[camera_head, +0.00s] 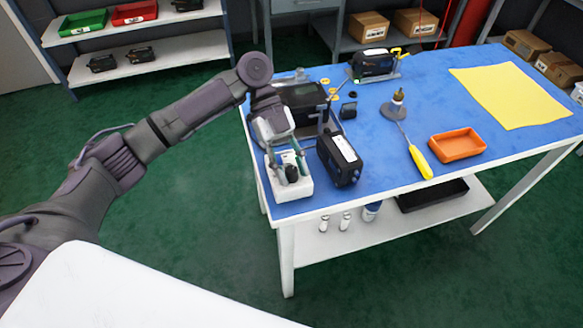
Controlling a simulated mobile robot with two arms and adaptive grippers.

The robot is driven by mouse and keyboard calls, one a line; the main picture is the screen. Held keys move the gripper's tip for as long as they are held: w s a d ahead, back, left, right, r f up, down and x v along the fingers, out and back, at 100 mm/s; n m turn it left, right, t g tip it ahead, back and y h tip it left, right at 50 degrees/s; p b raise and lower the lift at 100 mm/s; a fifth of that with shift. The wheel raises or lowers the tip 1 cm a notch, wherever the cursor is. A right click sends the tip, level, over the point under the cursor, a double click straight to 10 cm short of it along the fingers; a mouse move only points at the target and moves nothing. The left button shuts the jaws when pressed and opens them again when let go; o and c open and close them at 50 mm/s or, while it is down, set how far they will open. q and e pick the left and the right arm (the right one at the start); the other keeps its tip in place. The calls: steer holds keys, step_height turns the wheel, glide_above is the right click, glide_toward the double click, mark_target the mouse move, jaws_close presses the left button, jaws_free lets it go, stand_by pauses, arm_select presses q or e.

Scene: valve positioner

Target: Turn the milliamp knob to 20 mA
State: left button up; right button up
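A small white box (300,189) sits at the left front corner of the blue table, with a round black knob (291,173) on its top; it looks like the milliamp source. The knob's scale and pointer are too small to read. My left gripper (287,163) comes down from above and behind over the white box. Its fingers look spread, one to each side just behind the knob. I cannot tell whether they touch it. My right gripper is not in view.
A black positioner-like unit (340,159) stands close to the right of the white box. A dark case (302,96) lies behind my gripper. An orange tray (457,145), a yellow-handled screwdriver (418,160) and a yellow sheet (512,95) lie farther right.

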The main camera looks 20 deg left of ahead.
arm_select(q)
steer(key=v, duration=1.1)
steer(key=shift+w+a+r, duration=0.15)
steer(key=shift+a+r, duration=0.05)
steer(key=shift+r, duration=0.1)
